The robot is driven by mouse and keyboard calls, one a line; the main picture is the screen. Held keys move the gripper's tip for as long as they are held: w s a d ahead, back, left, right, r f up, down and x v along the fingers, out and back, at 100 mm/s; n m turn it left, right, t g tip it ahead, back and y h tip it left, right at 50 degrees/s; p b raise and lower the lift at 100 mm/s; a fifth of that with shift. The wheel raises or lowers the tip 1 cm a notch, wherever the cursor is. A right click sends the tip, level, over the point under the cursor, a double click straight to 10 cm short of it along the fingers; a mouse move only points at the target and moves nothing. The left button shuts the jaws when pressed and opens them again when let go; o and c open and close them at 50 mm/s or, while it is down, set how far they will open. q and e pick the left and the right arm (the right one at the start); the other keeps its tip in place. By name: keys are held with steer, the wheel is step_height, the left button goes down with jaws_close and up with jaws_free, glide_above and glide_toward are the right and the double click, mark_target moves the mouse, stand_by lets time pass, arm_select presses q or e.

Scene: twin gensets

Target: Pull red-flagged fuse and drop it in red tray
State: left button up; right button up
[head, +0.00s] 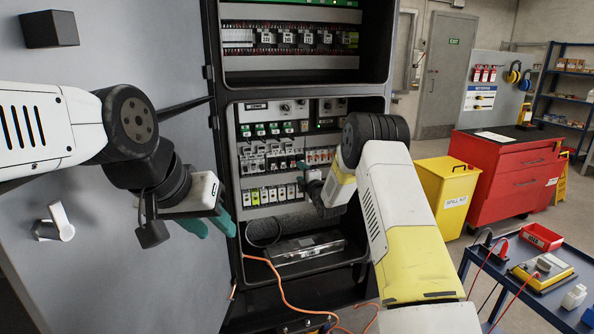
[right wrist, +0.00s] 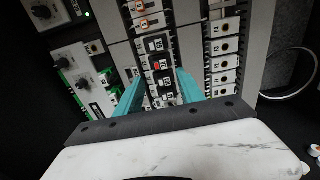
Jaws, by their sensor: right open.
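The red-flagged fuse (right wrist: 157,66) shows as a small red mark in a column of black fuse holders in the right wrist view. My right gripper (right wrist: 157,76) is open, its teal fingers on either side of that column. I cannot tell whether they touch it. In the head view my right gripper (head: 305,170) is at the cabinet's fuse rows and its fingers are mostly hidden. My left gripper (head: 212,226) hangs before the open cabinet door, its teal fingers apart and empty. The red tray (head: 541,236) is on the blue cart at the right.
The open cabinet (head: 233,160) holds several rows of breakers and terminals. An orange cable (head: 283,292) hangs at its foot. A yellow spill-kit bin (head: 447,193) and red tool chest (head: 507,175) stand to the right. A yellow meter (head: 541,271) with leads lies on the blue cart.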

steer(key=shift+x, duration=4.4)
jaws_close()
steer(key=shift+s, duration=0.15)
steer(key=shift+v, duration=0.9)
glide_toward(293, 164)
steer(key=shift+x, duration=1)
